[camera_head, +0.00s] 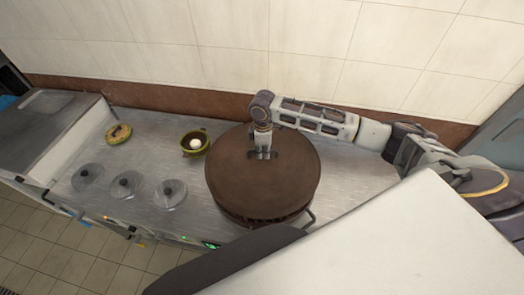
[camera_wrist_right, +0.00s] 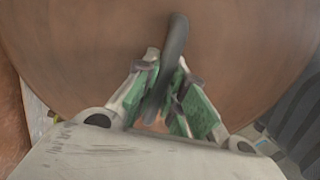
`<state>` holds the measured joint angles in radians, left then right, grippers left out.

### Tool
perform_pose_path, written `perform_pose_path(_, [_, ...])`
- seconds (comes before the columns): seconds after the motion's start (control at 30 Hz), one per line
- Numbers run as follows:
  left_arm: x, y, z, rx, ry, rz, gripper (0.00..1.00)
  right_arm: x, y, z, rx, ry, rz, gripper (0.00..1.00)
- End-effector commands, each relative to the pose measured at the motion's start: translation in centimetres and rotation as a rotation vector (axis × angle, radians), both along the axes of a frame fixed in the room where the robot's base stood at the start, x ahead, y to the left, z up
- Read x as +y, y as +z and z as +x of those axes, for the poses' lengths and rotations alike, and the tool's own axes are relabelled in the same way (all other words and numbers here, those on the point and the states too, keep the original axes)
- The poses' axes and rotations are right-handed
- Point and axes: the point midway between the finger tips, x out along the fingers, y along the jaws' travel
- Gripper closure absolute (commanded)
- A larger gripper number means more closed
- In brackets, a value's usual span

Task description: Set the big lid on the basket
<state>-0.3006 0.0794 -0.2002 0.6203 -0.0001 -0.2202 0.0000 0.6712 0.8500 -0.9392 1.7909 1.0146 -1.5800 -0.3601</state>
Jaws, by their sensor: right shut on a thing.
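The big brown round lid (camera_head: 285,185) is at the middle of the metal counter in the head view. Its underside rim sits over a dark slatted form, which I take to be the basket (camera_head: 262,219); most of it is hidden under the lid. My right gripper (camera_head: 262,154) is above the lid and shut on its handle. In the right wrist view the green-padded fingers (camera_wrist_right: 170,105) close around the dark curved handle (camera_wrist_right: 174,50), with the brown lid (camera_wrist_right: 90,45) filling the background. Whether the lid touches the basket all round, I cannot tell. My left gripper is not in view.
A green bowl (camera_head: 186,151) with a white round thing (camera_head: 196,143) stands left of the lid. A small round yellow-green item (camera_head: 118,133) lies farther left. Three small metal lids with dark knobs (camera_head: 124,185) line the counter's front left. A tiled wall (camera_head: 220,45) closes the back.

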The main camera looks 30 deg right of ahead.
Motion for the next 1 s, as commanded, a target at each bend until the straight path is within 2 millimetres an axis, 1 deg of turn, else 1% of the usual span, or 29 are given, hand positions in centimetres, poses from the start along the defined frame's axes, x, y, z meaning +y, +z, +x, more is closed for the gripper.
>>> perform_pose_path(0.1, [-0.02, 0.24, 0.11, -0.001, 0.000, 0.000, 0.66, -0.11, 0.20, 0.14, -0.003, 0.058, 0.001, 1.00])
perform_pose_path(0.3, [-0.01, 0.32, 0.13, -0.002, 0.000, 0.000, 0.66, -0.17, 0.11, 0.15, -0.003, 0.110, 0.002, 1.00])
perform_pose_path(0.77, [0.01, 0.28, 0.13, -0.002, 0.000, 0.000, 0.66, -0.20, 0.03, 0.16, -0.003, 0.115, 0.001, 1.00])
perform_pose_path(1.0, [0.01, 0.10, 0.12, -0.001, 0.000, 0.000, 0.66, -0.19, -0.58, 0.14, -0.003, 0.115, 0.001, 1.00])
